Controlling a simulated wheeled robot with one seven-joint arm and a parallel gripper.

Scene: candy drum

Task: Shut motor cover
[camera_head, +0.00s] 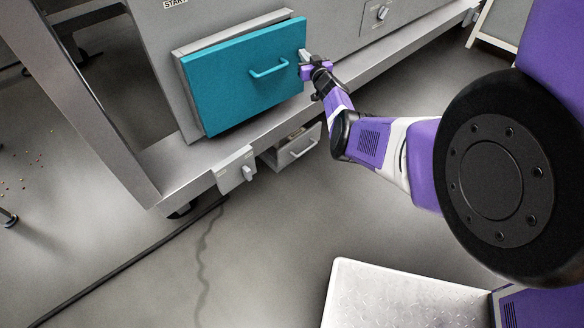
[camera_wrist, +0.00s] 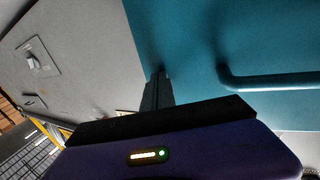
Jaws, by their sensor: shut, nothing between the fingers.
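The motor cover (camera_head: 235,85) is a teal panel with a teal bar handle (camera_head: 269,68), on the front of a grey machine. It stands slightly ajar: a gap shows between it and its grey frame at the top and left. My gripper (camera_head: 304,60) is at the cover's right edge, near the handle's right end. In the wrist view the closed fingers (camera_wrist: 157,90) reach up at the cover's edge, with the teal cover (camera_wrist: 190,45) and its handle (camera_wrist: 270,82) to the right. The fingers are shut and empty. I cannot tell whether they touch the cover.
A rotary switch plate (camera_head: 381,14) is on the machine to the right. A grey switch box (camera_head: 234,170) and a small drawer (camera_head: 296,147) sit below the cover. A black cable (camera_head: 130,262) crosses the floor. Small coloured bits (camera_head: 22,182) lie at far left.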

